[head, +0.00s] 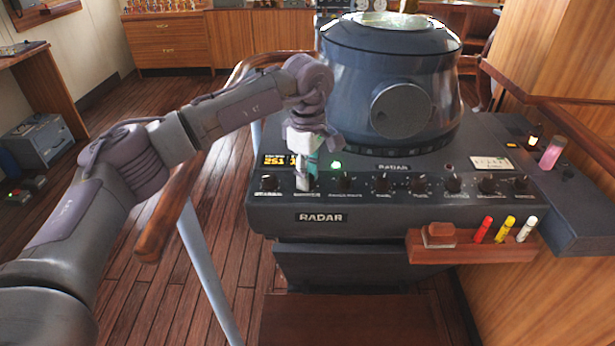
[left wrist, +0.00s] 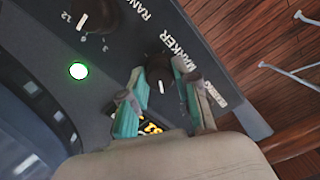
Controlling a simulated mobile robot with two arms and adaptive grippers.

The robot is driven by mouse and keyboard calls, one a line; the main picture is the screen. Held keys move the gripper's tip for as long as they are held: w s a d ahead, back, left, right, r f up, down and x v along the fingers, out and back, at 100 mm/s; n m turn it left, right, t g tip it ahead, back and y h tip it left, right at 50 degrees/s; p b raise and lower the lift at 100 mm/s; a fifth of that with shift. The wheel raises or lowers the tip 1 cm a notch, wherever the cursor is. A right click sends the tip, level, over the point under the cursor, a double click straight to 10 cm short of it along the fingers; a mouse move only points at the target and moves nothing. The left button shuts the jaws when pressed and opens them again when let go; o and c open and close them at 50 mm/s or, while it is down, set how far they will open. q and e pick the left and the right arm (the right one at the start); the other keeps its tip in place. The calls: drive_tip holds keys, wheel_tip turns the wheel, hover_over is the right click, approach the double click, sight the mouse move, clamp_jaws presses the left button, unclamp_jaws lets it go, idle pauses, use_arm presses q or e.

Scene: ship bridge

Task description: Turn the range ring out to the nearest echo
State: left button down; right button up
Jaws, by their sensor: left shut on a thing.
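The dark blue radar console (head: 385,212) stands ahead with a row of black knobs on its front panel. My left gripper (head: 306,180) reaches down to the second knob from the left. In the left wrist view, its teal fingers are shut around the black marker knob (left wrist: 158,74), which has a white pointer line. The amber digital display (head: 272,160) is partly hidden by my gripper, and a piece of it (left wrist: 150,127) shows between the fingers. The radar screen (head: 392,20) on top is seen too edge-on to read ring or echoes. My right gripper is not in view.
A green lamp (head: 336,165) glows beside the gripper. The range knob (left wrist: 95,16) sits near the marker knob. A wooden rack (head: 450,256) holds colored markers at the front right. A wooden handrail (head: 165,215) runs left of the console.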

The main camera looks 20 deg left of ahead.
use_arm(q)
drive_tip(key=shift+r+m, duration=0.1)
drive_tip(key=shift+m, duration=0.4)
drive_tip(key=c, duration=0.8)
unclamp_jaws()
drive_tip(key=shift+c, duration=0.2)
wheel_tip(320, 180, up, 12)
